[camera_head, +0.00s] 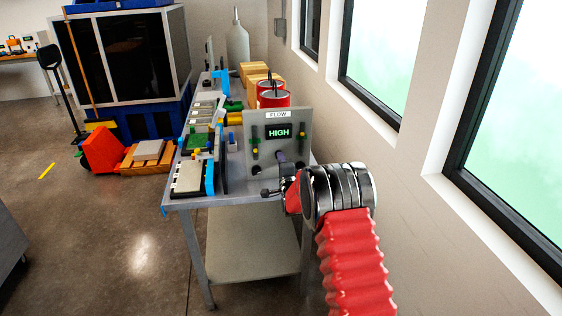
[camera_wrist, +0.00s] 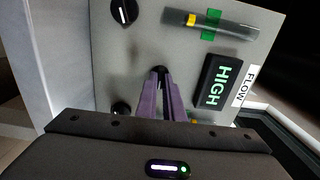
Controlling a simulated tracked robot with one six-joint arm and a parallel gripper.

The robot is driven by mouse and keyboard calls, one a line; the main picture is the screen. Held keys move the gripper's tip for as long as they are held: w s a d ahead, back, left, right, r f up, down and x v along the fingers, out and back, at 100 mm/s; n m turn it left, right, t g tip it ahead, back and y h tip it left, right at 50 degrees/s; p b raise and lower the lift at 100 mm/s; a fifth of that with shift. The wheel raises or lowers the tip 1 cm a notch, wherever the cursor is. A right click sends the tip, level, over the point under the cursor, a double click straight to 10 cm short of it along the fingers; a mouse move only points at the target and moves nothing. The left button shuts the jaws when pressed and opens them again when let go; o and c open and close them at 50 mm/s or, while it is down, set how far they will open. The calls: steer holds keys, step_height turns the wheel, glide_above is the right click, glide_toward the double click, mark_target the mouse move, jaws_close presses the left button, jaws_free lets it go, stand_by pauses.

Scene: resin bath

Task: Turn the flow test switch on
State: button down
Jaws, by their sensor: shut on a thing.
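The grey flow test panel (camera_head: 262,120) stands upright at the near end of the bench, with a FLOW label and a display (camera_head: 278,131) reading HIGH in green. In the wrist view the panel (camera_wrist: 130,55) is seen turned sideways, and its display (camera_wrist: 217,82) also reads HIGH. My gripper (camera_wrist: 160,76) has its purple fingers closed together on the small dark switch (camera_wrist: 159,69) at the panel's middle. The fingers hide most of the switch, so its position cannot be told. In the head view, a purple finger of my gripper (camera_head: 281,157) reaches the panel's lower part.
Two dark knobs (camera_wrist: 124,12) (camera_wrist: 121,108) flank the switch. A clear tube (camera_wrist: 222,27) with yellow and green parts is on the panel. Red cans (camera_head: 273,98), wooden boxes (camera_head: 262,72) and trays (camera_head: 190,175) crowd the bench. A wall with windows is close on the right.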

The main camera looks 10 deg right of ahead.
steer(key=shift+d+f+m, duration=0.25)
steer(key=shift+d+m, duration=0.05)
steer(key=c, duration=2.2)
jaws_free()
steer(key=o, duration=0.3)
steer(key=shift+a+r, duration=0.1)
steer(key=shift+a, duration=0.05)
steer(key=shift+o, duration=0.2)
steer(key=shift+s, duration=0.2)
steer(key=s, duration=1.3)
steer(key=shift+s, duration=0.25)
